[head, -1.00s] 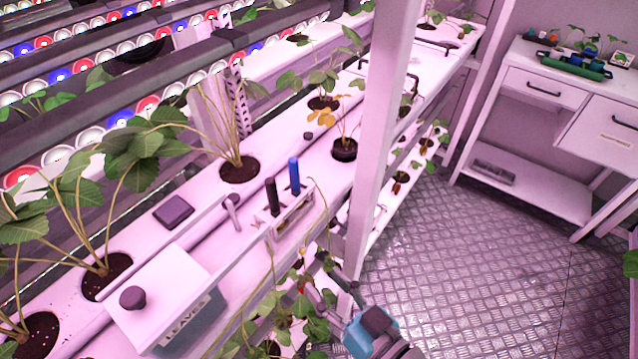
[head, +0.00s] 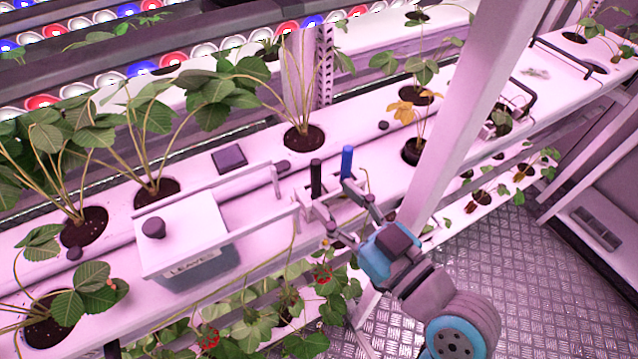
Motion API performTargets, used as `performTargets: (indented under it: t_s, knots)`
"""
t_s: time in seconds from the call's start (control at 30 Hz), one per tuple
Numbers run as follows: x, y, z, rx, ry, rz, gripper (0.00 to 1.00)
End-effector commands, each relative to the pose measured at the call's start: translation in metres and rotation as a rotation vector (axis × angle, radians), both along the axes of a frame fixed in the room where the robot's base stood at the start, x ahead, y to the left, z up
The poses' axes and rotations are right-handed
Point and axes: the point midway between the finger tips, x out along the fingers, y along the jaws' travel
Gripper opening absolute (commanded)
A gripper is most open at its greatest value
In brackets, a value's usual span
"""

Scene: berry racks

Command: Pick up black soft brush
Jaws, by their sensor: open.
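The black brush (head: 316,178) stands upright in a small white holder (head: 310,207) on the rack's upper shelf; only its dark handle shows. A blue-handled tool (head: 347,162) stands just right of it in the same holder. My gripper (head: 338,213) is open and empty, in front and to the right of the holder. Its fingers point left toward the holder and cover part of it. The gap between the fingers and the black handle is hard to judge.
A white lidded box labelled LEAVES (head: 185,238) stands left of the holder. A white rack post (head: 450,135) rises close to the right of my gripper. Leafy plants grow along the shelf and hang below it. The metal floor (head: 490,240) at right is clear.

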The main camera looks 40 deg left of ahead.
Motion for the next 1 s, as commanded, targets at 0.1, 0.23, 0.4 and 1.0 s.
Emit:
performTargets:
  t_s: [0.1, 0.23, 0.4, 1.0]
  knots:
    - [0.001, 0.008, 0.000, 0.001, 0.000, 0.000, 0.49]
    - [0.004, 0.016, 0.000, 0.000, 0.001, 0.000, 0.49]
    - [0.011, 0.039, 0.002, 0.002, 0.001, 0.002, 0.49]
    - [0.017, 0.058, 0.001, 0.001, 0.001, -0.002, 0.14]
